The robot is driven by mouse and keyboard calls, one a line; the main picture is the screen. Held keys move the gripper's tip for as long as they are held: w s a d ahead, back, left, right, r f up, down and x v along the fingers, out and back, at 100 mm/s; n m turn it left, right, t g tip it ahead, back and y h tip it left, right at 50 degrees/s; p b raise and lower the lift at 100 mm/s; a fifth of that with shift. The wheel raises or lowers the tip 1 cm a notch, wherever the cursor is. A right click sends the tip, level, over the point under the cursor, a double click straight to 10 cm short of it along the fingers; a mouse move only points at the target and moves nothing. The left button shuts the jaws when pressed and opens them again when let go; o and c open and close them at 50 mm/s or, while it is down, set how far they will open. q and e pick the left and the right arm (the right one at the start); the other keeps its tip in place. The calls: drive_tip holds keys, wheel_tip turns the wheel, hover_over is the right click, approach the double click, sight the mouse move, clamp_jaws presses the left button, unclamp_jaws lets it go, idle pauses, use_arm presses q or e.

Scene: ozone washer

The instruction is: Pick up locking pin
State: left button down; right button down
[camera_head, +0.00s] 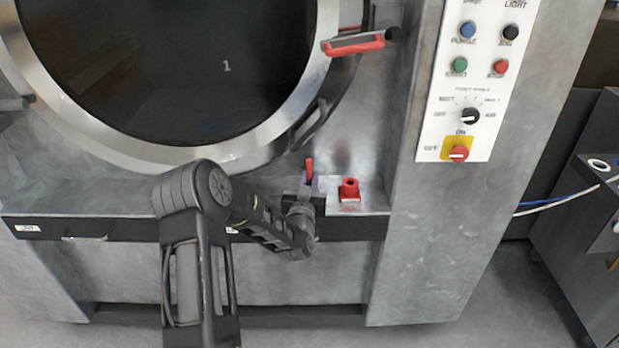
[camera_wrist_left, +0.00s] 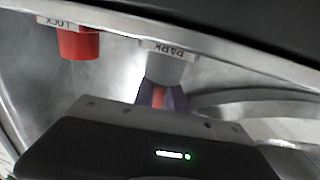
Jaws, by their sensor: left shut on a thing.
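The locking pin (camera_head: 309,166) shows as a red, upright piece standing up from between the purple fingertips of my left gripper (camera_head: 307,183), above the ledge. In the left wrist view, a thin strip of the red pin (camera_wrist_left: 158,97) shows between the purple fingers, right by the grey PARK socket (camera_wrist_left: 168,68). My left gripper is shut on the pin. The pin's lower end is hidden, so I cannot tell whether it still sits in the socket. My right gripper is not in view.
A red LOCK socket (camera_head: 349,190) stands on the ledge right of my left gripper; it also shows in the wrist view (camera_wrist_left: 78,43). The round washer door (camera_head: 240,150) and its red-handled lever (camera_head: 354,45) are above. A control panel (camera_head: 475,90) is at right.

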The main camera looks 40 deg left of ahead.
sight(309, 159)
use_arm(q)
drive_tip(key=shift+r, duration=0.1)
drive_tip(key=shift+r, duration=0.75)
wheel_tip(309, 159, up, 5)
drive_tip(key=shift+r+b, duration=0.1)
drive_tip(key=shift+b, duration=0.6)
drive_tip(key=s+d+b, duration=0.2)
drive_tip(key=d, duration=0.6)
drive_tip(key=s+d+b, duration=0.2)
drive_tip(key=s+d, duration=0.1)
drive_tip(key=d, duration=0.6)
drive_tip(key=shift+d, duration=0.15)
